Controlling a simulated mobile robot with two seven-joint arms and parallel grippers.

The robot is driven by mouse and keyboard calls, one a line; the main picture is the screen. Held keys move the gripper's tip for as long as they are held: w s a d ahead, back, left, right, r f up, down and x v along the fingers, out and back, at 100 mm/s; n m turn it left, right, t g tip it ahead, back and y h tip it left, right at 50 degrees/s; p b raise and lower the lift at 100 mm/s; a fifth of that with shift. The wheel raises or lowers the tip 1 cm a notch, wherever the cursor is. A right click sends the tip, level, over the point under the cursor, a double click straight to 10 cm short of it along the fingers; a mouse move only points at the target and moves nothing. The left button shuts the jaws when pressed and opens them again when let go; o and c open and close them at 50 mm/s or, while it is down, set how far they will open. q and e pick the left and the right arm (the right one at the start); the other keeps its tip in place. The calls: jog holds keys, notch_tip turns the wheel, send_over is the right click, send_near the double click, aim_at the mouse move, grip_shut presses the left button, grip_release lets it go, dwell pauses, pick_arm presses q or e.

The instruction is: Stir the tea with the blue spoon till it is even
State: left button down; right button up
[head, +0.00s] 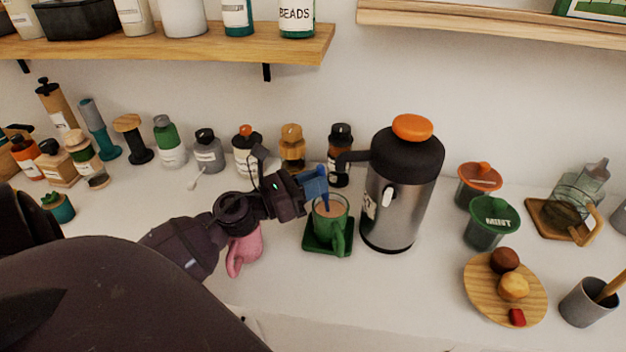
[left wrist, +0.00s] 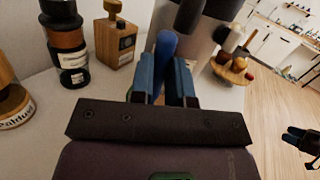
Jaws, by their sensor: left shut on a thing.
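The green mug (head: 338,240) stands upright on a dark green square coaster (head: 316,245) in the head view. Brown tea (head: 331,210) shows inside its rim; I cannot tell how even it is. My left gripper (head: 318,183) is above the mug, shut on the blue spoon (head: 325,203). The spoon points down into the mug, and its lower end is hidden. In the left wrist view the spoon's rounded blue handle (left wrist: 166,45) stands up between the two blue fingers (left wrist: 166,85). A dark shape at that view's right edge looks like my right gripper (left wrist: 300,138); its jaws are unclear.
A steel flask (head: 397,195) with an orange lid stands close right of the mug. A pink mug (head: 245,250) is partly behind my left arm. Several jars line the wall. A wooden plate (head: 483,295) and a grey cup (head: 585,303) are at right. The front counter is clear.

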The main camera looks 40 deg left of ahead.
jog(key=shift+w+a, duration=0.15)
jog(key=shift+a, duration=0.05)
jog(key=shift+r, duration=0.1)
notch_tip(320, 180, up, 7)
jog(key=p, duration=0.7)
jog(key=shift+w+d+f+t, duration=0.15)
jog(key=shift+d+f+t, duration=0.05)
jog(key=shift+d+t, duration=0.1)
dwell(0.5)
jog(key=shift+s+f, duration=0.2)
